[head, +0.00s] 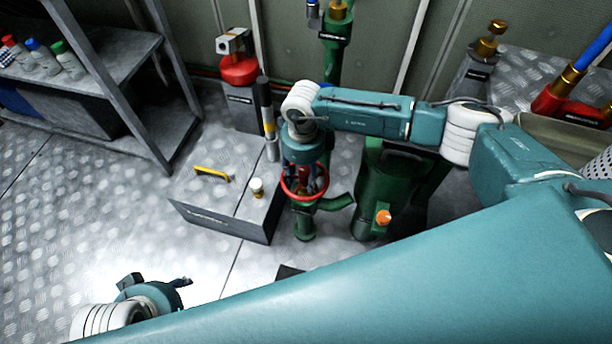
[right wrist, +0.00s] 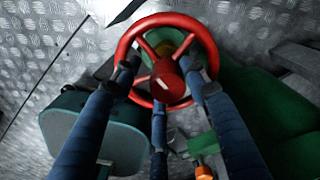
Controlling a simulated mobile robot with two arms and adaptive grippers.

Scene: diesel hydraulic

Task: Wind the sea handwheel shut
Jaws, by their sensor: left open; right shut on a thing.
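The sea handwheel is a red spoked wheel (head: 294,188) on a green valve body (head: 304,225) in the middle of the head view. It also shows large in the right wrist view (right wrist: 133,38), with a red hub that bears a pale mark. My right gripper (head: 304,180) comes down on the wheel from above. In the right wrist view its dark fingertips (right wrist: 165,75) are at the rim and spokes on both sides of the hub, shut on the wheel. My left gripper (head: 155,286) is low at the left of the head view, open and away from the wheel.
A grey box (head: 225,220) with a yellow handle (head: 212,173) stands just left of the valve. A green housing (head: 375,190) with an orange knob (head: 383,217) stands to its right. A shelf (head: 120,60) with bottles is at the far left. The floor (head: 60,220) at left is clear.

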